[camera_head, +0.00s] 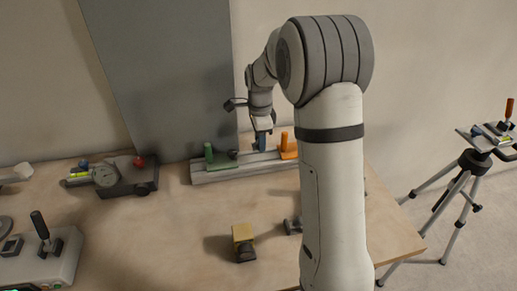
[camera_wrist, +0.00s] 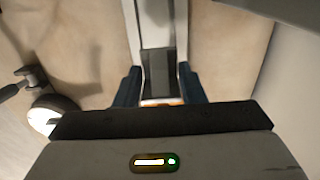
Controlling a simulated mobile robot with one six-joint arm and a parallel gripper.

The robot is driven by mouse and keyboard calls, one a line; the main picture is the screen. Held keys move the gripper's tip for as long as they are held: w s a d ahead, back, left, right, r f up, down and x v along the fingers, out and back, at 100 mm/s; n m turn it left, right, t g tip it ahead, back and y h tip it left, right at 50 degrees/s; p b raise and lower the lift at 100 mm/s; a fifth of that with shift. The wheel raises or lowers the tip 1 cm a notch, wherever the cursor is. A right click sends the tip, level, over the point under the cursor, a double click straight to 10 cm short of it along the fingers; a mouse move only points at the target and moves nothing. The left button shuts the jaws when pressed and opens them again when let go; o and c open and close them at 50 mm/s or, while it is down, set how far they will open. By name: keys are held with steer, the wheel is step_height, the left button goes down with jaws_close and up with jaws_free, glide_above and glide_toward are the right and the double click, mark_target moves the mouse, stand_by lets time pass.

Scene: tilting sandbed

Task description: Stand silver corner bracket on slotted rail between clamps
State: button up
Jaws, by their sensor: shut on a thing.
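My gripper (camera_head: 262,143) points down over the slotted rail (camera_head: 240,172), between the green clamp (camera_head: 210,155) on the left and the orange clamp (camera_head: 287,147) on the right. In the wrist view its two blue-grey fingers (camera_wrist: 158,88) are on either side of a grey piece (camera_wrist: 158,62), which looks like the silver corner bracket. The rail (camera_wrist: 154,12) runs upward behind it there. In the head view the fingers hide the held piece. I cannot tell whether it touches the rail or stands upright.
A yellow-topped block (camera_head: 243,240) and a small grey metal part (camera_head: 293,225), partly behind my arm, lie in front of the rail. A dark gauge device (camera_head: 130,177) and a joystick box (camera_head: 42,255) are at left. A tripod (camera_head: 470,185) stands off the table at right.

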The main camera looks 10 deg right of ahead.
mark_target(260, 157)
steer(key=shift+f, duration=2.1)
steer(key=o, duration=1)
steer(key=shift+f, duration=0.15)
step_height(260, 157, up, 11)
steer(key=shift+r, duration=0.1)
steer(key=shift+s+r, duration=0.2)
steer(key=shift+r, duration=0.4)
steer(key=s+n, duration=0.6)
steer(key=s, duration=0.3)
steer(key=s+n+t, duration=0.1)
steer(key=s+n, duration=0.5)
steer(key=s, duration=0.3)
steer(key=s+r+n+t, duration=0.1)
steer(key=s+n, duration=0.5)
steer(key=s, duration=0.4)
steer(key=shift+a, duration=0.15)
